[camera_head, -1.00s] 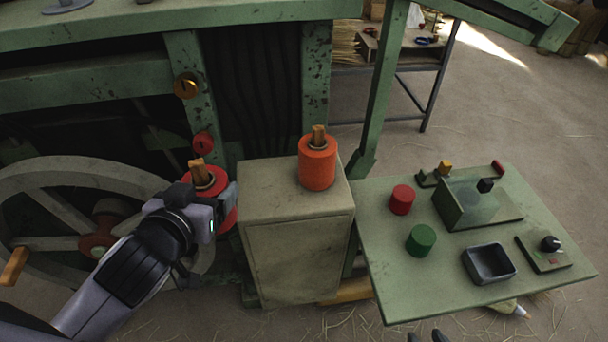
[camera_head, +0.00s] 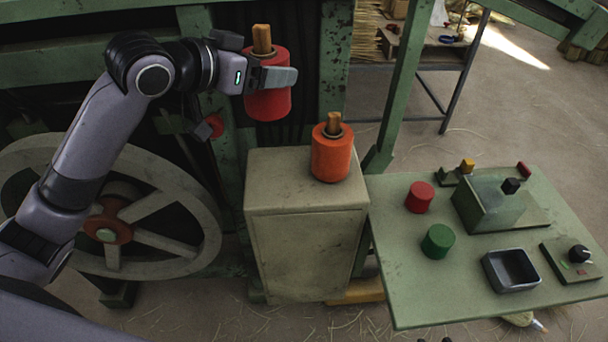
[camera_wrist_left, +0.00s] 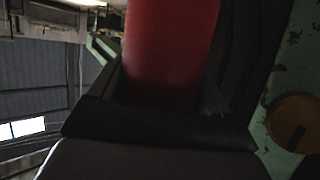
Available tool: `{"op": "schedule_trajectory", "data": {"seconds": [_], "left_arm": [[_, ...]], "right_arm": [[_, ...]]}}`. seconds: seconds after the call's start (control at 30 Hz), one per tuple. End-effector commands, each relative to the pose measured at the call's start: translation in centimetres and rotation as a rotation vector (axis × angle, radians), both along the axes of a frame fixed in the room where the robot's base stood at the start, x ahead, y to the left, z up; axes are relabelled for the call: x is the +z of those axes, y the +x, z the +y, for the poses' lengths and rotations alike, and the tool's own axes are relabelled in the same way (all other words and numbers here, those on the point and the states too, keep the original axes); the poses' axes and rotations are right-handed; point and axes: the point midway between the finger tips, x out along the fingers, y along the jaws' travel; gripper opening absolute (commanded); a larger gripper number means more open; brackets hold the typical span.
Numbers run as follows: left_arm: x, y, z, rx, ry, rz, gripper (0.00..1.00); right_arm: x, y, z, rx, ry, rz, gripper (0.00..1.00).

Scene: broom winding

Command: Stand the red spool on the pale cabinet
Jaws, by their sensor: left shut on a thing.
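The red spool (camera_head: 268,104) is upright with a wooden peg on top, held in the air above and behind the left part of the pale cabinet (camera_head: 305,240). My left gripper (camera_head: 262,76) is shut on it near its upper part. In the left wrist view the red spool (camera_wrist_left: 170,45) fills the space between the fingers. An orange spool (camera_head: 331,158) stands upright on the right back part of the cabinet top. The left part of the top is bare. My right gripper is not clearly in view.
A green control table (camera_head: 400,290) with red (camera_head: 419,197) and green (camera_head: 437,241) buttons and a small dark tray (camera_head: 511,270) stands to the right. A large spoked wheel (camera_head: 205,215) is at the left. Green machine posts (camera_head: 334,60) rise behind the cabinet.

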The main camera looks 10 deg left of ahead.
Motion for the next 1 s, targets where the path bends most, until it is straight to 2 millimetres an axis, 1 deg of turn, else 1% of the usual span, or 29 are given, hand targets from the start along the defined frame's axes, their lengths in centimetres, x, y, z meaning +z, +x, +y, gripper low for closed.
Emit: {"op": "schedule_trajectory", "data": {"seconds": [0.03,0.2,0.3,0.37,0.47,0.8,0.9,1.0], "left_arm": [[1.2,0.2,-0.1,-0.023,0.0,-0.009,0.38],[3.5,0.4,-0.5,-0.085,-0.002,-0.006,0.38],[4.0,0.3,-0.6,-0.105,-0.001,-0.005,0.38],[3.7,0.3,-0.7,-0.11,-0.002,-0.002,0.38],[2.1,0.3,-0.7,-0.112,-0.002,0.004,0.38],[-6.9,0.2,-0.6,-0.111,-0.003,0.004,0.38],[-9.1,0.2,-0.6,-0.111,-0.004,0.003,0.38],[-10.6,0.2,-0.6,-0.111,-0.003,-0.001,0.38]], "right_arm": [[-0.3,0.0,0.0,0.0,0.0,0.0,0.43],[-0.6,0.0,0.0,-0.001,0.001,0.0,0.43],[-0.7,0.0,0.0,-0.001,0.002,0.0,0.43],[-0.7,0.0,0.0,-0.001,0.002,0.0,0.43],[-0.9,0.0,0.0,-0.001,0.002,0.0,0.43],[-1.5,0.0,0.0,-0.002,0.002,0.0,0.43],[-1.6,0.0,0.0,-0.002,0.002,0.0,0.43],[-1.6,0.0,0.0,-0.001,0.002,0.0,0.43]]}}
